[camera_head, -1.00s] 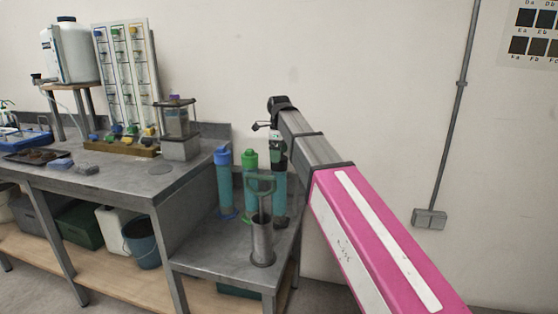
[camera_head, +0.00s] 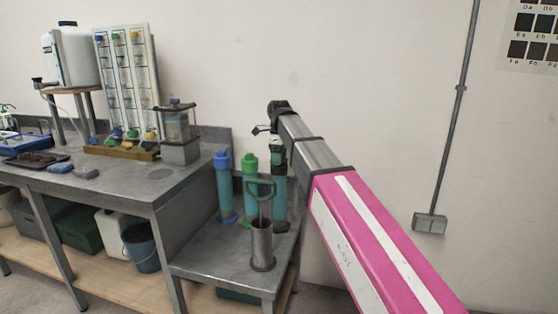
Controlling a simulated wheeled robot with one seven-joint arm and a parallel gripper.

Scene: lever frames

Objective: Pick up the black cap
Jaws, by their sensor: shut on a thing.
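Three teal cylinders stand in a row on the low grey bench (camera_head: 205,268). The left one has a blue cap (camera_head: 222,160) and the middle one a green cap (camera_head: 250,164). My arm reaches in from the lower right, and my gripper (camera_head: 277,152) points down over the right cylinder (camera_head: 280,198). It is shut on the black cap (camera_head: 278,170) at that cylinder's top. The cap is small, dark and partly hidden by the gripper. I cannot tell whether it is clear of the cylinder.
A metal tube (camera_head: 262,245) with a green-handled tool stands in front of the cylinders. The higher bench (camera_head: 130,190) at left holds a rack board (camera_head: 127,80), a white jug (camera_head: 72,55) and a clear-sided device (camera_head: 178,128).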

